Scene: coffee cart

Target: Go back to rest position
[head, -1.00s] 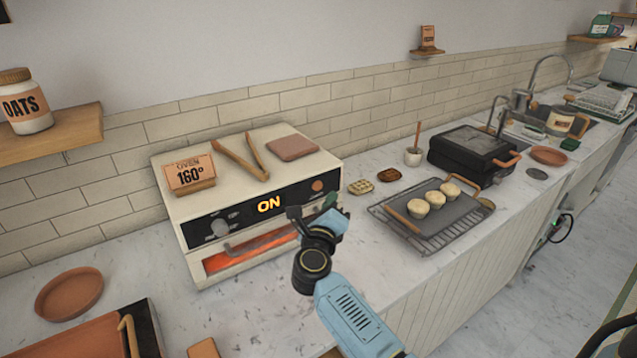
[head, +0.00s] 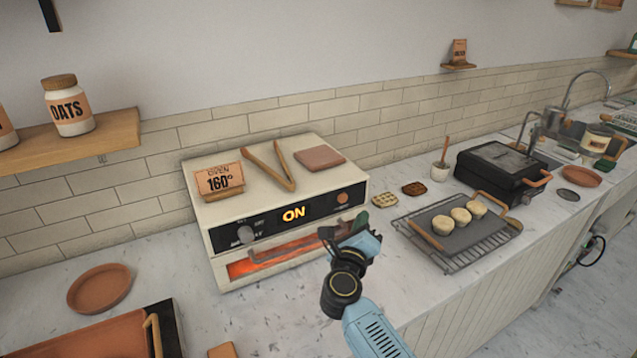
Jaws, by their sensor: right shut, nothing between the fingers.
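My right gripper (head: 352,232) is in the head view, in front of the right part of the oven (head: 222,265). It is shut and holds nothing. My blue right arm comes up from the bottom edge of the picture. The oven's display reads ON and its window glows orange. The gripper overlaps the right end of the oven front in the picture; I cannot tell whether they touch. My left gripper is out of view.
To the right are a rack (head: 481,255) with a tray of buns and a black grill (head: 497,170). A terracotta plate (head: 99,288) sits at left.

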